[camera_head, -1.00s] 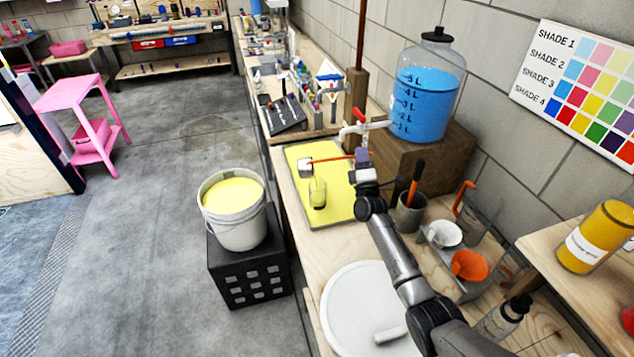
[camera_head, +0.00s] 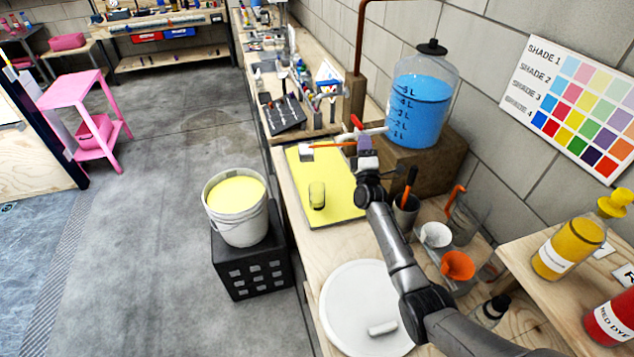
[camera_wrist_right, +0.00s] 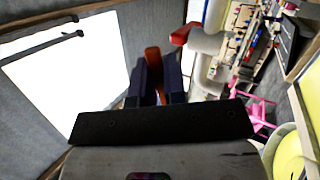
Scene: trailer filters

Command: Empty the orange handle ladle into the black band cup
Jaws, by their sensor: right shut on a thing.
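The orange handle ladle (camera_head: 306,153) hangs out to the left of my right gripper (camera_head: 366,158), its orange handle roughly level and its pale bowl over the far end of the yellow mat. My right gripper is shut on the handle; the wrist view shows the orange handle (camera_wrist_right: 152,58) between the dark fingers. What the bowl holds cannot be seen. A small clear cup (camera_head: 317,195) stands upright on the mat, nearer than the bowl and apart from it. My left gripper is not in view.
The yellow mat (camera_head: 342,208) lies on the bench. The blue-filled jug (camera_head: 420,108) stands on a wooden block, its red-handled tap (camera_head: 357,122) close to my right gripper. A bucket of yellow liquid (camera_head: 238,212) stands left. A white round lid (camera_head: 350,290) lies in front.

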